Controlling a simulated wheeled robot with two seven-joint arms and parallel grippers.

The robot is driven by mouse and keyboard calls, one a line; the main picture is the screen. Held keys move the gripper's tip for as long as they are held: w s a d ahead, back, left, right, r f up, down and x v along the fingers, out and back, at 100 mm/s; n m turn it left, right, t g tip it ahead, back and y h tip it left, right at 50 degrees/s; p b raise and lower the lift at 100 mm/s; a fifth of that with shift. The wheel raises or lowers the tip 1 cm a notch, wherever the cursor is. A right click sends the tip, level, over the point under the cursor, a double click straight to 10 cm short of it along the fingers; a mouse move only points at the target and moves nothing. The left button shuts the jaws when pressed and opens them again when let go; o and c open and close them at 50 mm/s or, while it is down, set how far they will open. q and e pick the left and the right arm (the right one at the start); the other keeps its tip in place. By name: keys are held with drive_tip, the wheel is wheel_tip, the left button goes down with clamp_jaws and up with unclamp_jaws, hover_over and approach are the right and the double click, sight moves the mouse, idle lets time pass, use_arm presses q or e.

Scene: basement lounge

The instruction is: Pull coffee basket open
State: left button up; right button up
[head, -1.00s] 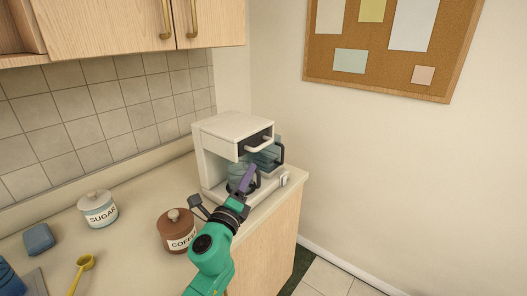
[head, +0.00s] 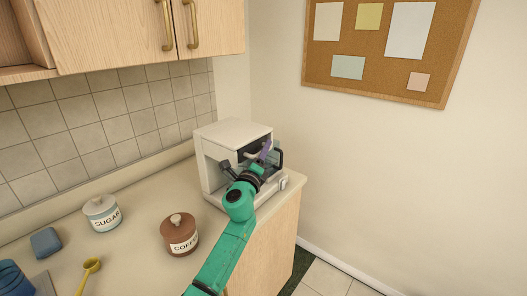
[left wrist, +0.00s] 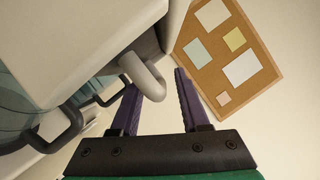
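The white coffee maker (head: 212,170) stands on the counter near the wall corner. Its coffee basket has a dark front and a pale bar handle (head: 248,155), partly hidden behind my gripper. In the left wrist view the handle (left wrist: 150,82) looms close, with its rounded end between the fingertips, nearer the left one. My left gripper (head: 264,150) is at the basket front, and its purple fingers stand apart in the left wrist view (left wrist: 160,80). I cannot tell whether a finger touches the handle. My right gripper is not in view.
A glass carafe with a dark handle (left wrist: 62,130) sits below the basket. A brown coffee jar (head: 180,238), a sugar jar (head: 102,214), a blue item (head: 46,242) and a yellow scoop (head: 91,265) lie to the left. A wall is close at the right.

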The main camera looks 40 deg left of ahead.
use_arm(q)
clamp_jaws()
idle(1.2)
